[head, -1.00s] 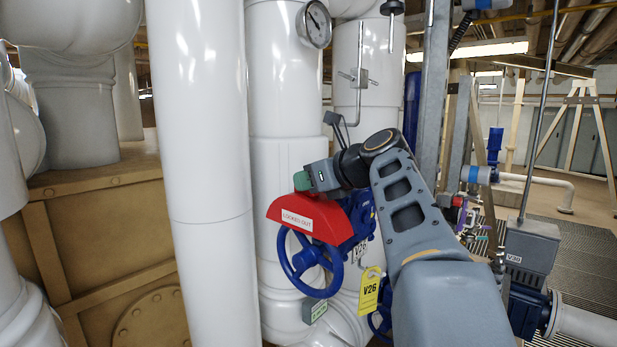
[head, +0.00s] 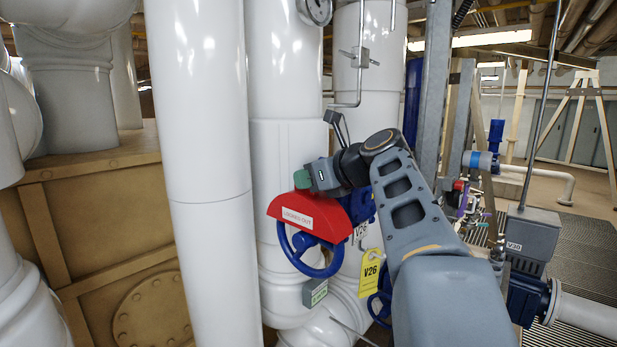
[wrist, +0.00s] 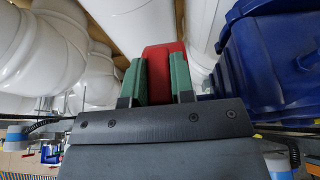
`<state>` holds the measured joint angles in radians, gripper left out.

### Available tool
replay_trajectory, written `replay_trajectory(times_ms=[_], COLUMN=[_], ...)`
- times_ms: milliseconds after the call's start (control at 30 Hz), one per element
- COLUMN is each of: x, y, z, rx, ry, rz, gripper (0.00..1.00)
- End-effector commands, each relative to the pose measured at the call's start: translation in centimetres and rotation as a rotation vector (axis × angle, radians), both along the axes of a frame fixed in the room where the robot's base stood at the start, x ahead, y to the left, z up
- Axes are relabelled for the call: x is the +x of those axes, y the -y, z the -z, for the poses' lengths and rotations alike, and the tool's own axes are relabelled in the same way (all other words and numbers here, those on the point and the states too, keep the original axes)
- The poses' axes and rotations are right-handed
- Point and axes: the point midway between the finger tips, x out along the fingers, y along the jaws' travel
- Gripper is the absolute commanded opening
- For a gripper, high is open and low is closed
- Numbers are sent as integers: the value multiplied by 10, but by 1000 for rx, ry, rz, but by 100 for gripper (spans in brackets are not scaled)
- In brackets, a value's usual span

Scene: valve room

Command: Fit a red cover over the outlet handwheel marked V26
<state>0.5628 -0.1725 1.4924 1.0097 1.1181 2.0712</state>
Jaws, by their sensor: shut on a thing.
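The outlet handwheel (head: 318,272) is blue, and its lower rim shows below the red cover. A yellow tag marked V26 (head: 372,277) hangs to its right. The red cover (head: 310,213), with a LOCKED OUT label, hides the upper part of the handwheel in the head view; whether it touches the wheel I cannot tell. My gripper (head: 303,179) is shut on the top of the cover. In the wrist view, the green fingertips of my gripper (wrist: 158,80) pinch the red cover (wrist: 163,60) between them. The wheel is not clearly seen there.
A thick white pipe (head: 205,170) stands close left of the handwheel. Another white pipe (head: 285,80) rises behind it. A grey actuator marked V30 (head: 530,243) stands at the right. Blue valve housing (wrist: 265,60) is close in the wrist view.

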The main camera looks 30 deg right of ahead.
Motion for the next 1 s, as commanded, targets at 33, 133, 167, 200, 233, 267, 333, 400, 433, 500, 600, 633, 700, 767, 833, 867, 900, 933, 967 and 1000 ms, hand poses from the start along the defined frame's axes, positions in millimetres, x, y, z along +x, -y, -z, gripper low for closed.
replay_trajectory(times_ms=[33,133,167,200,233,267,333,400,433,500,600,633,700,767,833,867,900,933,967,1000], x=[0,0,0,0,0,0,0,0,0,0,0,0,0,0,0,0,0,0,0,-2], y=[0,0,0,0,0,0,0,0,0,0,0,0,0,0,0,0,0,0,0,1], z=[0,-1,-1,-1,-1,-1,-1,-1,-1,-1,0,0,0,0,0,0,0,0,0,0], rx=[0,0,0,0,0,0,0,0,0,0,0,0,0,0,0,0,0,0,0,0], ry=[1,1,1,1,1,1,1,1,1,1,1,1,0,0,0,0,-1,-1,-1,0], rz=[0,0,0,0,0,0,0,0,0,0,0,0,0,0,0,0,0,0,0,1], gripper=[0,0,0,0,0,0,0,0,25,32,41,44,51,53,53,53,53,53,53,53])
